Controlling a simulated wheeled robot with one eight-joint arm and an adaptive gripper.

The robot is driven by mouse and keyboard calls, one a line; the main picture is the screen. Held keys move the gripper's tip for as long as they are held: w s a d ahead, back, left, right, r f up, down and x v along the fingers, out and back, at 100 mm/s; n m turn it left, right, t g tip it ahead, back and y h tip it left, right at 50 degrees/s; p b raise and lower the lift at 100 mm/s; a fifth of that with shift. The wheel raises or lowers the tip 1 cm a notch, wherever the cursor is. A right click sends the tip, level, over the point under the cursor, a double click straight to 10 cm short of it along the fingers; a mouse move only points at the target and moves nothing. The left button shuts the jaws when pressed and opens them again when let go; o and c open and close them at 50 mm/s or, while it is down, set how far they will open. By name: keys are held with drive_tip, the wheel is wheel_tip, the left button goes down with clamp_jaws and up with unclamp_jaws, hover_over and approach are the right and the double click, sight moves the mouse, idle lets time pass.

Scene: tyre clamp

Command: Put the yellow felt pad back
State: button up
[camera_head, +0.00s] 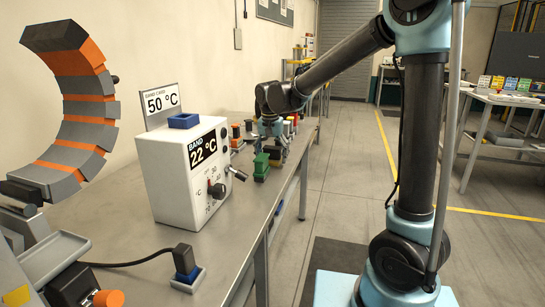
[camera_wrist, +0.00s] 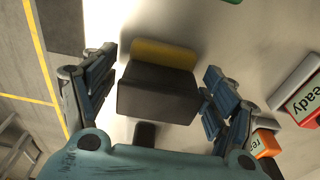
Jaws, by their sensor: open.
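In the wrist view a dark block (camera_wrist: 158,98) with a yellow part (camera_wrist: 165,53) along one edge sits on the bench top between my fingers. The yellow part looks like the yellow felt pad. My gripper (camera_wrist: 158,85) is open, with one blue finger on each side of the block and visible gaps on both sides. In the head view my gripper (camera_head: 270,146) points down over the far part of the bench. I cannot make out the yellow part there, as my gripper and other small items crowd that spot.
A white control box (camera_head: 183,175) reading 22 °C and a curved orange-grey segmented band (camera_head: 75,130) are nearer. A red box (camera_wrist: 300,95) labelled "ready" and an orange box (camera_wrist: 265,144) lie right of my fingers.

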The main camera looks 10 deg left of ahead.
sight(271, 148)
drive_tip(key=r, duration=0.4)
drive_tip(key=s+r, duration=0.1)
drive_tip(key=r, duration=0.7)
drive_tip(key=shift+s, duration=0.2)
drive_tip(key=s+d+f, duration=0.2)
drive_tip(key=s+d, duration=0.1)
drive_tip(key=d, duration=0.9)
drive_tip(key=s+d+f, duration=0.2)
drive_tip(key=s+d, duration=0.1)
drive_tip(key=d, duration=1)
drive_tip(key=s+d+f+n, duration=0.1)
drive_tip(key=s+d+f, duration=1.4)
drive_tip(key=shift+s+d+f+t, duration=0.35)
drive_tip(key=shift+f+t, duration=0.05)
drive_tip(key=shift+w+f, duration=0.2)
drive_tip(key=shift+w, duration=0.25)
